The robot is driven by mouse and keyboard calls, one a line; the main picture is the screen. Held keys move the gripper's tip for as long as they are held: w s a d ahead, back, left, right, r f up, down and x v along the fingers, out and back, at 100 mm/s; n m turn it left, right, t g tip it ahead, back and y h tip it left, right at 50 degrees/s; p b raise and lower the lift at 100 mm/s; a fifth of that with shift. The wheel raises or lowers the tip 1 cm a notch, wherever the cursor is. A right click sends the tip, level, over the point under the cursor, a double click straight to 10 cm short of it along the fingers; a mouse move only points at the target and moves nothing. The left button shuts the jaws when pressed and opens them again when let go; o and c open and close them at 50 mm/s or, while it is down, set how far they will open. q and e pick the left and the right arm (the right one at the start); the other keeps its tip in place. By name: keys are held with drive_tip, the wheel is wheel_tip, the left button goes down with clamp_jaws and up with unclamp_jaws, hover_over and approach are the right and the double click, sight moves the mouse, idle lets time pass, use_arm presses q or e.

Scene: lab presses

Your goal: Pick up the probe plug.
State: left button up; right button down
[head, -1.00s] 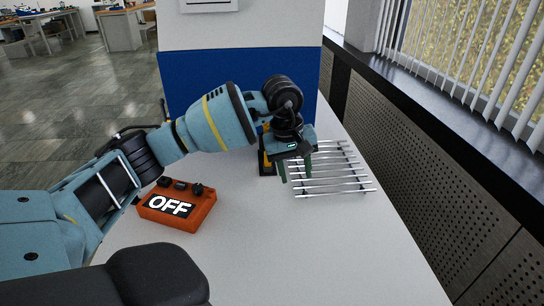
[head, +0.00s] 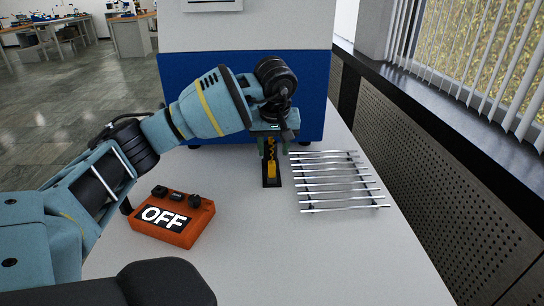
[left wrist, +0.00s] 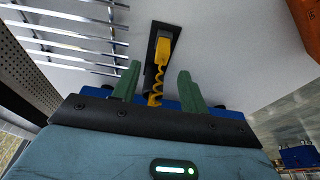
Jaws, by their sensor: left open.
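The probe plug (head: 271,169) is yellow with a coiled yellow cable. It lies on a narrow black base on the white bench, left of the wire rack. It also shows in the left wrist view (left wrist: 162,48), with its coil running down between my fingers. My left gripper (head: 274,148) is open, with green fingers pointing down near the far end of the black base. In the left wrist view my left gripper (left wrist: 158,72) has one finger on each side of the coil, and nothing is held. I cannot tell its exact height. My right gripper is not in view.
A metal wire rack (head: 338,182) stands close to the right of the plug. An orange box marked OFF (head: 171,217) sits at the front left. A blue and white cabinet (head: 215,70) stands behind. The front middle of the bench (head: 310,260) is clear.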

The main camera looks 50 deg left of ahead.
sight(272, 163)
use_arm(q)
drive_tip(key=x, duration=0.5)
drive_tip(key=shift+s+a+b, duration=0.1)
drive_tip(key=shift+s+b, duration=0.05)
drive_tip(key=shift+b, duration=0.15)
clamp_jaws()
